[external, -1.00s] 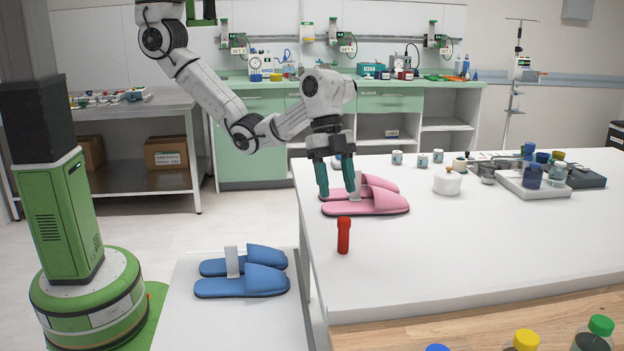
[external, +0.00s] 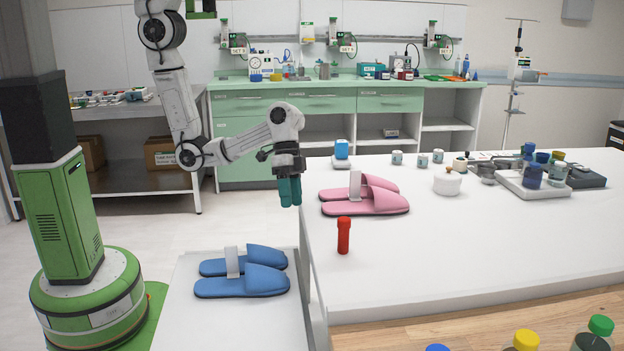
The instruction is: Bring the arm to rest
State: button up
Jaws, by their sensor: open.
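My gripper (external: 290,192) has two teal fingers pointing down. It hangs in the air just left of the white table's (external: 450,265) left edge, and nothing shows between its fingers. The fingers look close together from this side, but they are open. My arm runs down from the upper left, bends at a low elbow, and reaches right to the gripper. No other thing touches the gripper.
Pink slippers (external: 378,203) and an upright red-capped tube (external: 343,236) stand on the white table near its left edge. Blue slippers (external: 255,281) lie on a lower white surface (external: 190,325) below the gripper. A white lidded pot (external: 447,184) and several small jars stand farther right.

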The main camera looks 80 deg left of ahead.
jog(key=s+a+f+n+y+b, duration=0.1)
jog(key=s+a+f+n+y, duration=0.1)
jog(key=s+a+f, duration=0.2)
jog(key=s+a+f+n+y+b, duration=0.1)
jog(key=s+a+f+n+y, duration=0.1)
jog(key=s+a+f, duration=0.3)
jog(key=s+a+n, duration=0.1)
jog(key=s+a, duration=0.3)
jog(key=a, duration=0.3)
jog(key=shift+s+t, duration=0.25)
jog(key=shift+t, duration=0.05)
jog(key=shift+f, duration=0.1)
